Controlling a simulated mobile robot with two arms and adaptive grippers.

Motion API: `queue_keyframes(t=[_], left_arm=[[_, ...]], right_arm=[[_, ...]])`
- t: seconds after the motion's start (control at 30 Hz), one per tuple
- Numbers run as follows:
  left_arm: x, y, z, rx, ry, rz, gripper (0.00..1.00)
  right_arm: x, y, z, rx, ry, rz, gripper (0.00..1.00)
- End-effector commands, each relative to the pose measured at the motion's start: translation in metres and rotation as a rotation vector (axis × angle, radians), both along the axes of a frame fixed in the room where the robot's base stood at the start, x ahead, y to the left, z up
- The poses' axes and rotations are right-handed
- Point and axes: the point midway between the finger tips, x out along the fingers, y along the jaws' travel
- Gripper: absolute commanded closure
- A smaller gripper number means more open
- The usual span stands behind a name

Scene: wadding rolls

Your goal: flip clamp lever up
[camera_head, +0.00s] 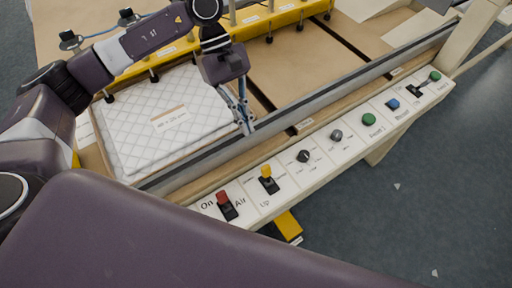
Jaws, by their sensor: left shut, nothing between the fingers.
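A white control panel (285,193) runs along the table's front rail. It carries a red-capped switch (224,200) by the words "On" and "Air", a yellow-capped lever (266,174), which looks labelled "Lip", and a black lever (415,91) toward the right end. The label by the black lever is too small to read, so I cannot tell for sure which lever is the clamp one. My left gripper (247,128) points down, shut and empty, over the right edge of the white quilted pad (185,110), behind the panel. It is apart from the levers. My right gripper is not visible.
Between the levers sit dark and grey knobs (336,135), a green button (369,119) and a blue one (392,104). A raised grey rail (300,107) stands between the gripper and the panel. A yellow beam (265,22) crosses behind. The space above the panel's right half is clear.

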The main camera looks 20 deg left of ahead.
Motion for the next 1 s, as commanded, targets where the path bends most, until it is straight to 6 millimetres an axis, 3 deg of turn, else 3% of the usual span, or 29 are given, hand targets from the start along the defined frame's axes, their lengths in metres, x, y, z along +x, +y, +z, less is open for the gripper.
queue_keyframes(t=[0.33,0.63,1.0], left_arm=[[-0.019,-0.022,-0.040,0.001,0.006,-0.003,1.00],[-0.032,-0.040,-0.077,-0.001,0.002,-0.002,1.00],[-0.033,-0.042,-0.083,0.000,0.000,-0.001,1.00]], right_arm=[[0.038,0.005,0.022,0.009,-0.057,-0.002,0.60],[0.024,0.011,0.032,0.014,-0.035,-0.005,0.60],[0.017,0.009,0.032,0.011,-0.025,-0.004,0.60]])
